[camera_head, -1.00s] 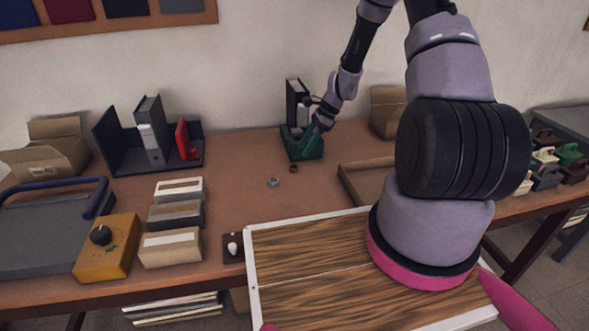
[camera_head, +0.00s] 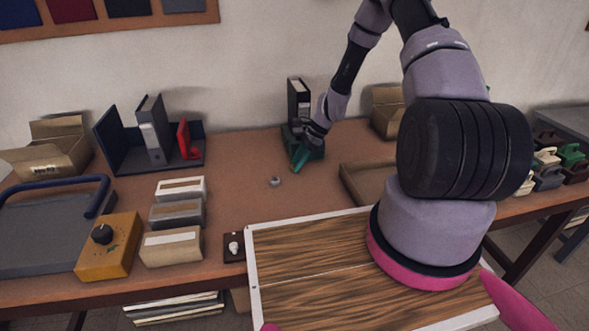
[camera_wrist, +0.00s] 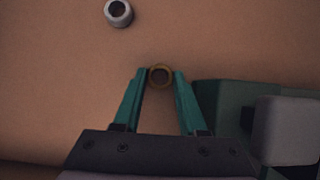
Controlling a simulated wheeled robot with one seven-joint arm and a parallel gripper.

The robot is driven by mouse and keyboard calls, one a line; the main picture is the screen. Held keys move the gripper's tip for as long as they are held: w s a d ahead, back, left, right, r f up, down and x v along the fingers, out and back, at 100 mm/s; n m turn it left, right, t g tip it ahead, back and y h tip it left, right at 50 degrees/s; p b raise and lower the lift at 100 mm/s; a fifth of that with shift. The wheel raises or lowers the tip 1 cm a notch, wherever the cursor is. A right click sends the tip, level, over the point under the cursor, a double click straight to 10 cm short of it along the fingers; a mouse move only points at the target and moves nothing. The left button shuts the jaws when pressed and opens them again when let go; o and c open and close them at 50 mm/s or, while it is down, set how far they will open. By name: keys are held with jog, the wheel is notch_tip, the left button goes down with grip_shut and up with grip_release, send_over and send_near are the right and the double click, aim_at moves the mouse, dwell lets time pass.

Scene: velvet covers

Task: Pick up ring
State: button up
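A small brass ring (camera_wrist: 160,76) lies on the brown table, seen between my fingertips in the wrist view. In the head view the gripper hides it. A thicker grey metal ring (camera_wrist: 118,13) lies apart from it, up and left in the wrist view; it also shows in the head view (camera_head: 275,181). My gripper (camera_wrist: 160,75) has green fingers, spread apart on either side of the brass ring. Whether the tips touch it is hard to tell. In the head view my gripper (camera_head: 297,168) is low over the table, its fingers pointing down.
A dark green holder (camera_wrist: 220,112) stands close beside my right finger in the wrist view. A black binder (camera_head: 299,98) stands behind the gripper in the head view. A shallow tray (camera_head: 352,182) lies to the right.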

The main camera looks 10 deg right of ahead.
grip_shut()
